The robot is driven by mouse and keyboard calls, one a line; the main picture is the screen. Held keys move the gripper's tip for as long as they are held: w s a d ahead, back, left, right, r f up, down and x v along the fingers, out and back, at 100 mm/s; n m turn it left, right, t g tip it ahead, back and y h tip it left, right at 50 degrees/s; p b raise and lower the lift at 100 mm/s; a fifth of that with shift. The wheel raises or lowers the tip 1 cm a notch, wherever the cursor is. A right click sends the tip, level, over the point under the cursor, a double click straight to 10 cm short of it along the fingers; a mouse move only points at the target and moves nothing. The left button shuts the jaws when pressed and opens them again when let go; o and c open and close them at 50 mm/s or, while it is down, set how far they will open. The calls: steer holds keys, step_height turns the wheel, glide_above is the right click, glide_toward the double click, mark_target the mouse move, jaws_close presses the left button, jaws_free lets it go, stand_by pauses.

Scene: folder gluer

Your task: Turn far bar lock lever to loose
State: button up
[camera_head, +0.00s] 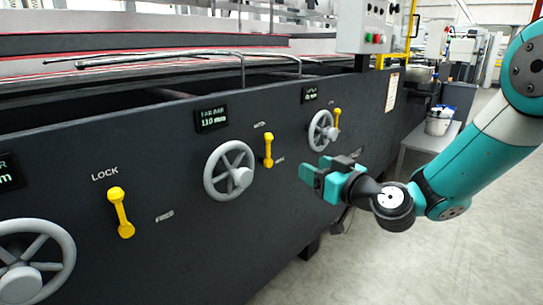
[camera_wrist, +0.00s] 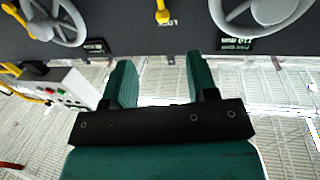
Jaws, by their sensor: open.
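A yellow lock lever (camera_head: 268,150) stands nearly upright on the dark machine panel, just right of the handwheel under the "FAR BAR" display (camera_head: 212,118). Small labels sit above it and at its lower right, too small to read surely. In the wrist view, a yellow lever (camera_wrist: 162,12) shows at the top edge, partly cut off, with a label beside it. My gripper (camera_head: 318,178) is open and empty, right of and a little below this lever in the head view, and apart from it. In the wrist view its fingers (camera_wrist: 158,78) are spread, with nothing between them.
Grey handwheels (camera_head: 229,170) line the panel. Another yellow lever (camera_head: 120,212), with LOCK and FREE labels, is at left; a third lever (camera_head: 336,120) stands beside the right handwheel (camera_head: 322,131). A control box (camera_head: 375,28) hangs above. Open floor (camera_head: 400,265) lies at lower right.

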mark_target(272, 162)
steer(key=p+x, duration=0.1)
steer(key=x, duration=1.5)
steer(key=shift+w+a+r, duration=0.1)
steer(key=shift+w, duration=0.05)
jaws_close()
